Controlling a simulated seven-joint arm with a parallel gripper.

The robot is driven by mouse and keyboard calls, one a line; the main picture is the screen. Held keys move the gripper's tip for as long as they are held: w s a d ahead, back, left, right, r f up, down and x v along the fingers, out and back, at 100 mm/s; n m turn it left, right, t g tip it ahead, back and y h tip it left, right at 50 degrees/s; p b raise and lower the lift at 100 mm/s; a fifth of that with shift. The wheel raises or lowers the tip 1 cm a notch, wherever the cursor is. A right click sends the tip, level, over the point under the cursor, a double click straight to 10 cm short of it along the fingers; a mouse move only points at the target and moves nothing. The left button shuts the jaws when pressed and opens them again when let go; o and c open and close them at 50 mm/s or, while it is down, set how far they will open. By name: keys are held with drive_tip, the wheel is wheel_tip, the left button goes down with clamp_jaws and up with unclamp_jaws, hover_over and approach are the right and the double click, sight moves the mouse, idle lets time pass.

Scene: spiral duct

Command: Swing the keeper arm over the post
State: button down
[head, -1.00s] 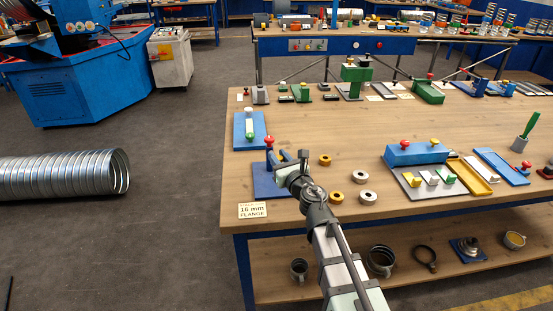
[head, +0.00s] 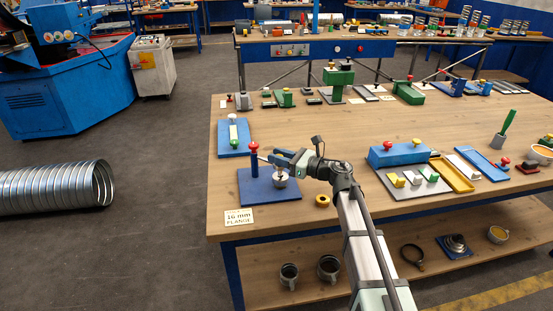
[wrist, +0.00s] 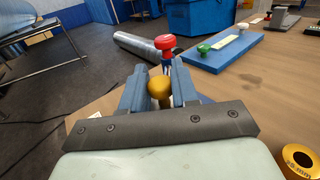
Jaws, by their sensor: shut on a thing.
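The blue base plate (head: 256,196) lies at the table's front left corner. A blue pillar (head: 254,165) with a red knob (head: 254,146) stands upright on it; the red knob (wrist: 165,43) shows just beyond my fingers in the wrist view. My gripper (head: 272,157) is over the plate, right of the pillar. In the wrist view its blue fingers (wrist: 160,92) are shut on a yellow knob (wrist: 160,88), apparently the keeper arm's. A silvery round part (head: 281,180) sits on the plate below my gripper. The keeper arm and post are mostly hidden there.
A yellow ring (head: 322,200) lies right of the plate. A blue plate with a white-and-green handle (head: 233,137) lies behind. A blue block with knobs (head: 398,154) and a grey tray stand to the right. A "16 mm flange" card (head: 239,218) lies in front.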

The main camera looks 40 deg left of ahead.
drive_tip(key=shift+w+a+r+g, duration=0.1)
drive_tip(key=shift+a+r+g, duration=0.1)
drive_tip(key=shift+g, duration=0.1)
drive_tip(key=c, duration=1.1)
unclamp_jaws()
drive_tip(key=shift+o, duration=0.7)
drive_tip(key=shift+d+f, duration=0.1)
drive_tip(key=w+d, duration=0.2)
drive_tip(key=d, duration=1.1)
drive_tip(key=shift+w+d, duration=0.2)
drive_tip(key=shift+d, duration=0.15)
